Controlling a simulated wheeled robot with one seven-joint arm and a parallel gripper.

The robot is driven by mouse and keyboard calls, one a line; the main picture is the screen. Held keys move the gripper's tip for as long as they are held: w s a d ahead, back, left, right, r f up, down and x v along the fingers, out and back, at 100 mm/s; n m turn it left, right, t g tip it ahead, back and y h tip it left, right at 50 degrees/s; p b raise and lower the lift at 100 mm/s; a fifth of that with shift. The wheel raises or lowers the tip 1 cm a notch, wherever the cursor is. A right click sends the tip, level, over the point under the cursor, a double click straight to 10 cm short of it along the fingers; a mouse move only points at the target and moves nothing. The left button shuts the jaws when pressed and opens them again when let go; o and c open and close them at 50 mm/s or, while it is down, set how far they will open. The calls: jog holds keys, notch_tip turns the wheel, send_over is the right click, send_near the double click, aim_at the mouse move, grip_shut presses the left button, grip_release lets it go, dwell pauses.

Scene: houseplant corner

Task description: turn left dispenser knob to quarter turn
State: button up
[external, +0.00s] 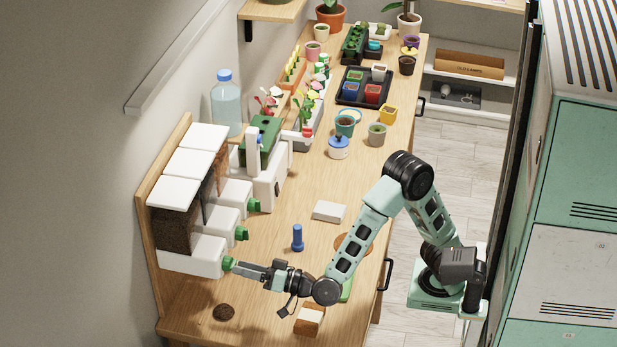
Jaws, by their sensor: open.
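Three soil dispensers with white lids stand in a row against a wooden backboard, each with a green knob on its white base. The left dispenser (172,228) is the nearest to the camera and holds dark soil. Its green knob (227,263) faces my arm. My gripper (238,268) is open and level, with its fingertips at this knob. I cannot tell whether the fingers are around the knob or just short of it. The knob's turn angle is too small to read. The middle knob (241,233) and the far knob (254,205) are clear of my gripper.
A blue upright object (297,238) and a white block (330,211) stand beyond my forearm. A dark round clump (224,312) and a wooden block (310,319) lie on the near side. Plants and pots fill the far bench (318,180).

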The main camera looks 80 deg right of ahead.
jog(key=s+f, duration=0.2)
jog(key=s, duration=1.3)
jog(key=s+a+n+g+y+p, duration=0.3)
jog(key=s+n+g+y+p, duration=0.3)
jog(key=n+g+p, duration=0.55)
jog(key=s+d+n+g+h+p, duration=0.1)
jog(key=s+d+g+h+p, duration=0.1)
jog(key=d, duration=0.6)
jog(key=s+d+f+n+g+h+p, duration=0.1)
jog(key=s+d+n+g+h+p, duration=0.1)
jog(key=s+d+g+p, duration=0.3)
jog(key=s+d+g+h, duration=0.1)
jog(key=s+d, duration=0.2)
jog(key=shift+s+d, duration=0.15)
